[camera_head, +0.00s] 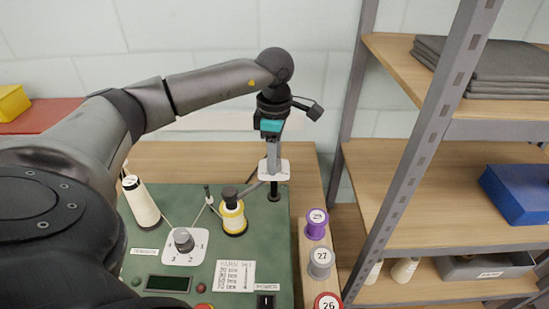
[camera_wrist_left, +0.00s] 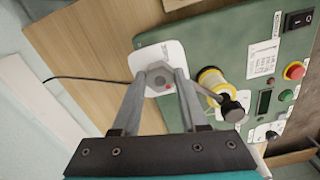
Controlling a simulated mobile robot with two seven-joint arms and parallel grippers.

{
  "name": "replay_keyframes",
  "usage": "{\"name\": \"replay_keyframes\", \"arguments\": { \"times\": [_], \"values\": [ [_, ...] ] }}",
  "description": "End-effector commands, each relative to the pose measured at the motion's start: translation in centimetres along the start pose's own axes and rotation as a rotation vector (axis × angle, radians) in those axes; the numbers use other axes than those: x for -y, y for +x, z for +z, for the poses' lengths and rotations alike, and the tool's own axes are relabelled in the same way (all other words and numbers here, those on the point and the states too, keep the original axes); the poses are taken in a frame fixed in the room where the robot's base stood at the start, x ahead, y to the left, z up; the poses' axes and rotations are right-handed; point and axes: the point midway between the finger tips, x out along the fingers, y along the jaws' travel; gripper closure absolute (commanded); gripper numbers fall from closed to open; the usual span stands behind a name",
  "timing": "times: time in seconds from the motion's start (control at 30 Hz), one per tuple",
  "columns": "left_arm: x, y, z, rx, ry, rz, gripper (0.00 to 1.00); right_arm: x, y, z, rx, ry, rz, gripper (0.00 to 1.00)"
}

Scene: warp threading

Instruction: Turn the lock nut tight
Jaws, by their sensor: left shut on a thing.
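The lock nut (camera_wrist_left: 157,82) is a small grey hexagonal part on a white rounded plate (camera_wrist_left: 146,56) at the back corner of the green panel. My left gripper (camera_wrist_left: 164,78) points down over the plate with its two fingers shut on the nut. In the head view my left gripper (camera_head: 273,172) also reaches down to the white plate (camera_head: 285,168), and its fingers hide most of the nut. A small red spot shows beside the nut in the wrist view. My right gripper is in neither view.
A yellow thread spool (camera_head: 233,218) stands close to the plate. A cream cone (camera_head: 141,204) and a selector knob (camera_head: 184,240) are on the green panel (camera_head: 262,245). Numbered spools, one purple (camera_head: 316,224), line the right edge. A metal shelf (camera_head: 412,150) stands at right.

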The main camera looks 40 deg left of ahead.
Motion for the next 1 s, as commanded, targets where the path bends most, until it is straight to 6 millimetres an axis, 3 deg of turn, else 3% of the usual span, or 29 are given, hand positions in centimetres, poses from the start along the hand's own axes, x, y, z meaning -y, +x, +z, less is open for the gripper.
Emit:
{"name": "replay_keyframes", "arguments": {
  "times": [0.7,0.73,1.0],
  "values": [
    [-0.10,-0.19,0.06,0.003,0.075,0.005,1.00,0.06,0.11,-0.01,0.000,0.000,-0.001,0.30],
    [-0.10,-0.19,0.05,0.003,0.075,0.005,0.55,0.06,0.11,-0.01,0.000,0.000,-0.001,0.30],
    [-0.05,-0.09,0.03,0.002,0.074,0.002,0.27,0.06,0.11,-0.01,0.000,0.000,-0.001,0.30]
  ]
}}
